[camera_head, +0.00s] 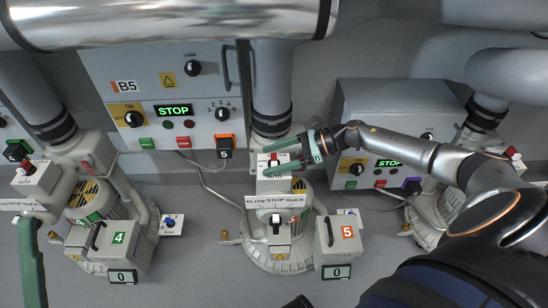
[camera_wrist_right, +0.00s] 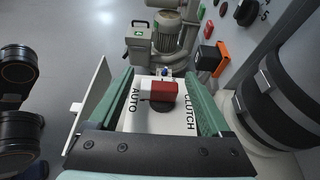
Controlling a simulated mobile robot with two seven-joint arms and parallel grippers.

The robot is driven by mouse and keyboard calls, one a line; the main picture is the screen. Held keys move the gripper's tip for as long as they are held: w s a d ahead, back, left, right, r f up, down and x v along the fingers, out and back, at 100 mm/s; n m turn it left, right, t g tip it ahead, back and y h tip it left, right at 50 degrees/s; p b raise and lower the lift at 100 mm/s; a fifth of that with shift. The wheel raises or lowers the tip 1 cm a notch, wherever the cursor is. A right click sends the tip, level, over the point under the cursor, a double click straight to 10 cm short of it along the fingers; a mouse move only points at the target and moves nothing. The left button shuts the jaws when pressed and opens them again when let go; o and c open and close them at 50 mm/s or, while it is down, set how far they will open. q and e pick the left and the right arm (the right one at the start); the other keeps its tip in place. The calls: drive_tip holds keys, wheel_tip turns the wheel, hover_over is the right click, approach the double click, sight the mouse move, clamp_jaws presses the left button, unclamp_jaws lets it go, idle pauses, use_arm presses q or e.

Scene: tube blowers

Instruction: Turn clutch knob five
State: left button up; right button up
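Clutch knob five (camera_head: 274,162) is a red-topped knob on a white box of blower 5, partly hidden by my right gripper. In the right wrist view the red knob (camera_wrist_right: 163,91) sits on a dark round base between the printed words AUTO and CLUTCH. My right gripper (camera_head: 268,159) has its green fingers apart on either side of the knob. In the right wrist view a gap shows between each finger and the knob. A long green finger of my left gripper (camera_head: 32,262) shows at the lower left edge; its other finger is not visible.
Blower 5 carries a BLOW STOP SUCK plate (camera_head: 275,202) and an orange-numbered box (camera_head: 347,233). Blower 4 (camera_head: 98,238) stands to the left. Control box B5 (camera_head: 160,90) is on the wall, close to the grey vertical pipe (camera_head: 271,80). Grey floor lies in front.

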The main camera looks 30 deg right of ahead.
clamp_jaws()
idle(0.4)
